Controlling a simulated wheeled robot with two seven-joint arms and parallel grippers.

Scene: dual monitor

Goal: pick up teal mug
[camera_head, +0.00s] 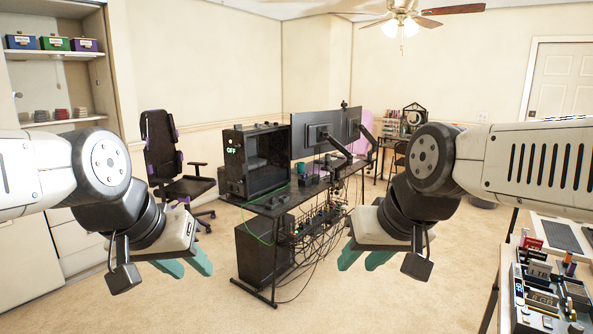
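A small teal item, which looks like the teal mug (301,168), stands on the black desk (268,207) between the computer case and the monitors. It is too small to make out a handle. My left gripper (187,268) hangs in the left foreground, with its teal fingers apart and nothing between them. My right gripper (363,263) hangs right of the desk's near end, also with its fingers apart and empty. Both grippers are well short of the teal item and touch nothing.
A black computer case (256,160) and dual monitors (325,132) stand on the desk, with cables hanging below. An office chair (170,165) is behind left. Shelves (62,122) at left hold small mugs and boxes. A cluttered table (548,290) is at right. Carpet is clear in front.

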